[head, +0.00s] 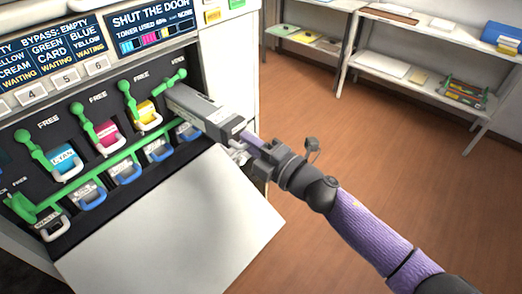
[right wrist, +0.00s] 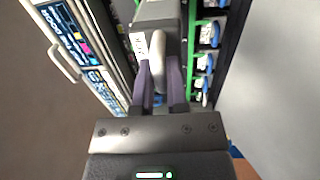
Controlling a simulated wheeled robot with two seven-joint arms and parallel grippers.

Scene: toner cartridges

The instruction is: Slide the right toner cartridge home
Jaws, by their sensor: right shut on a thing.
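The right toner cartridge is a long grey box (head: 203,112) sticking out of the rightmost slot of the printer (head: 228,48), its far end inside the slot. My right gripper (head: 246,141) is shut on the cartridge's near-end handle. In the right wrist view the purple fingers of the gripper (right wrist: 160,85) close around the pale handle (right wrist: 158,65), and the grey cartridge (right wrist: 158,12) extends ahead with a white label on its end. A green lever (head: 172,78) stands above that slot. My left gripper is not in view.
Cyan (head: 64,160), magenta (head: 107,136) and yellow (head: 147,114) cartridges sit in the slots to the left, each with a green lever. The lowered white door (head: 170,225) spreads below the slots. Shelves (head: 420,75) stand at the back right; the floor between is clear.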

